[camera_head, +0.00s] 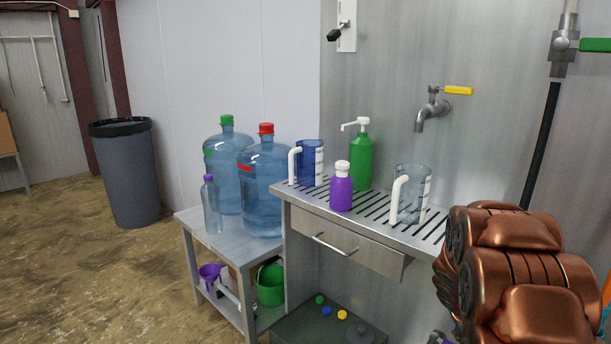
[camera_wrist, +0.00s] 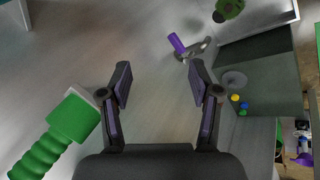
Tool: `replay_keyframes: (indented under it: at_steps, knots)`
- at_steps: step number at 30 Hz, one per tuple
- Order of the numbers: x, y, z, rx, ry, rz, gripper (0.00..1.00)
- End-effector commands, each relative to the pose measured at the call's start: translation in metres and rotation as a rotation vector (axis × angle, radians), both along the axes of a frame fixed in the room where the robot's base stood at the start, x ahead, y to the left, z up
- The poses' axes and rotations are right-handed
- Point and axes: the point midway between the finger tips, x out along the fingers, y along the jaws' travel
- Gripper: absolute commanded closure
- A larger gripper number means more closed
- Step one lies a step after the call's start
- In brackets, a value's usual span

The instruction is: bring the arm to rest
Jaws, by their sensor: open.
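My arm (camera_head: 525,275) shows as bulky copper-coloured links, folded at the right edge of the head view in front of the steel counter. My gripper (camera_wrist: 160,72) is open in the wrist view. Its two dark fingers with purplish pads stand well apart. Nothing is between them but a blurred grey surface. In the head view the gripper is not clearly visible.
The slatted counter (camera_head: 362,207) holds a blue jug (camera_head: 310,163), a clear jug (camera_head: 411,192), a purple bottle (camera_head: 341,188) and a green pump bottle (camera_head: 361,160). Two large water bottles stand on a side table (camera_head: 208,236). A green ribbed handle (camera_wrist: 45,150) lies left of my fingers.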

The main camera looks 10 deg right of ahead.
Motion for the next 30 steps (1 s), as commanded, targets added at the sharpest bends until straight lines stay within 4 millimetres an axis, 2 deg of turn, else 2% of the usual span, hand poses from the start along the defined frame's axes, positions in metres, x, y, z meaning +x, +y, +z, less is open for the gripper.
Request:
replay_keyframes:
  at_steps: [1, 3, 12, 20, 30]
  knots:
    - [-0.004, 0.012, 0.023, 0.001, 0.0, -0.009, 0.37]
    - [-0.015, 0.028, 0.043, 0.006, 0.012, -0.031, 0.37]
    - [-0.067, 0.106, 0.117, 0.075, 0.062, -0.093, 0.37]
    - [-0.123, 0.181, 0.167, 0.185, 0.119, -0.11, 0.37]
    - [-0.21, 0.284, 0.218, 0.379, 0.223, -0.061, 0.37]
